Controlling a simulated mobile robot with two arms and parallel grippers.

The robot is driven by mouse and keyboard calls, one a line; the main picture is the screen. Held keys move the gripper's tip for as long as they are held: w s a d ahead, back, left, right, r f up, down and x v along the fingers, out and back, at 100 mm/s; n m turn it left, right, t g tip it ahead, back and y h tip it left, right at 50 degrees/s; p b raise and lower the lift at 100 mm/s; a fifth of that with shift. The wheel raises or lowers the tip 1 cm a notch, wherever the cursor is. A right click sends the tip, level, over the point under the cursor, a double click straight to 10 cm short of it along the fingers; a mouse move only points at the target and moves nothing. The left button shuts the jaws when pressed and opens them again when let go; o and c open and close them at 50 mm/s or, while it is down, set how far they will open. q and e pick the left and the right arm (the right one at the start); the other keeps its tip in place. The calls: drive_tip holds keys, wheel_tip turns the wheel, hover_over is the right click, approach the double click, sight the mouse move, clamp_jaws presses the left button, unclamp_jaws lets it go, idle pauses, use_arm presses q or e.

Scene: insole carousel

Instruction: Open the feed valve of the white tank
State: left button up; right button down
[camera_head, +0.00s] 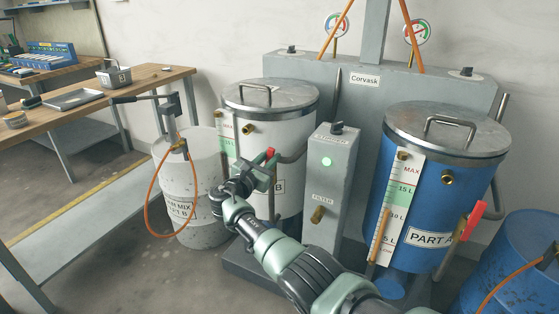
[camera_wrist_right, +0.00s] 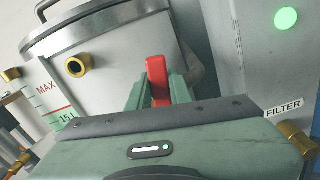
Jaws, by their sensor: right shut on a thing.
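The white tank (camera_head: 300,115) stands left of the grey filter box, with a metal lid and a level scale on its left side. It also shows in the right wrist view (camera_wrist_right: 115,75). Its red valve handle (camera_head: 270,153) is at the tank's front, and in the right wrist view the handle (camera_wrist_right: 157,80) stands between my fingers. My right gripper (camera_head: 263,170) is shut on this red handle. The gripper covers the valve body and part of the tank's label. My left gripper is not in view.
The filter box (camera_head: 335,190) with a lit green lamp stands close right of the white tank. The blue tank (camera_head: 440,185) with its own red handle (camera_head: 474,217) is further right. A pale drum (camera_head: 195,180) with an orange hose stands left, beside the workbench (camera_head: 150,80).

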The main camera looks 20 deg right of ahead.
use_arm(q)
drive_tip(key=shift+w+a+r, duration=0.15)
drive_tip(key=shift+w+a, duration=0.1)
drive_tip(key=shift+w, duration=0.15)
use_arm(e)
drive_tip(key=shift+w+a+n, duration=0.55)
drive_tip(key=shift+w+n, duration=0.05)
drive_tip(key=shift+n, duration=0.6)
drive_tip(key=shift+f, duration=0.1)
drive_tip(key=c, duration=1.3)
unclamp_jaws()
drive_tip(key=shift+w, duration=0.1)
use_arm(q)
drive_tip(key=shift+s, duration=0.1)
